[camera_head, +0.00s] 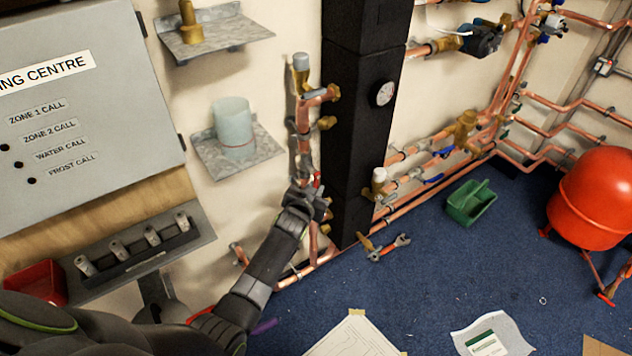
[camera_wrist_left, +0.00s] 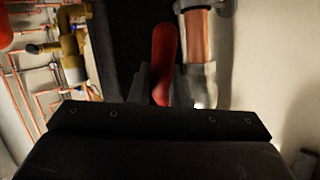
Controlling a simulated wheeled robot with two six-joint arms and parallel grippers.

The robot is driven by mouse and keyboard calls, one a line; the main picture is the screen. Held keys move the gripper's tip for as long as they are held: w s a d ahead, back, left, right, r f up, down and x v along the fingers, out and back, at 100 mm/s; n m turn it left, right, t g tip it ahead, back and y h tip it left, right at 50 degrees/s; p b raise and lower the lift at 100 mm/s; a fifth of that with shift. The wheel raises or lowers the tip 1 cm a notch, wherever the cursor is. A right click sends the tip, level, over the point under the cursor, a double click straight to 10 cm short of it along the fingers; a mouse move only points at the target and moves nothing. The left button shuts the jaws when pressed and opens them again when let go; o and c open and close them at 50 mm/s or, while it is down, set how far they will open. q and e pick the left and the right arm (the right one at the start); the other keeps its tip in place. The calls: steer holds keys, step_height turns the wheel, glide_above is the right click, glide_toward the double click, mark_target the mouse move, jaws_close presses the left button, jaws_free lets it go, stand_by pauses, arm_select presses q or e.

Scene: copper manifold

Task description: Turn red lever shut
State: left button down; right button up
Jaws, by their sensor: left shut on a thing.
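The red lever (camera_wrist_left: 163,55) stands upright in the left wrist view, with its lower part between the dark fingers of my left gripper (camera_wrist_left: 158,92). The gripper is shut on it. A copper pipe (camera_wrist_left: 199,40) runs close beside the lever on its right. In the head view my left gripper (camera_head: 312,192) is at the vertical copper pipe left of the black column. Only a small red bit of the lever (camera_head: 317,179) shows there; the gripper hides the rest. The valve body is hidden too. My right gripper is not in view.
The black column (camera_head: 352,130) with a gauge (camera_head: 383,93) stands just right of the gripper. A shelf (camera_head: 237,153) with a pale cup (camera_head: 233,125) is to the left.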

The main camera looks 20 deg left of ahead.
arm_select(q)
steer(key=g+p, duration=0.1)
steer(key=p, duration=0.1)
steer(key=s+r+m+g+y+p, duration=0.1)
steer(key=g+p, duration=0.1)
steer(key=p, duration=0.1)
steer(key=a+r+m+g+y+p, duration=0.1)
steer(key=p, duration=0.2)
steer(key=shift+s, duration=0.15)
steer(key=shift+s+m+g+p, duration=0.1)
steer(key=shift+m+g+p, duration=0.2)
steer(key=shift+g+p, duration=0.25)
steer(key=shift+s+a+r+m+g+y+p, duration=0.1)
steer(key=shift+a+r+m+g+y+p, duration=0.15)
steer(key=shift+g+y+p, duration=0.35)
steer(key=shift+s+r+m+g+y+p, duration=0.15)
steer(key=shift+m+g+y+p, duration=0.2)
steer(key=shift+g, duration=0.3)
steer(key=shift+r+m+g+y+b, duration=0.15)
steer(key=shift+r+m+g+y, duration=0.15)
steer(key=shift+g+y, duration=0.3)
steer(key=shift+r+m+g+y+b, duration=0.15)
steer(key=shift+r+m+g+y, duration=0.2)
steer(key=shift+g, duration=0.35)
steer(key=shift+a, duration=0.1)
steer(key=c, duration=1.4)
jaws_free()
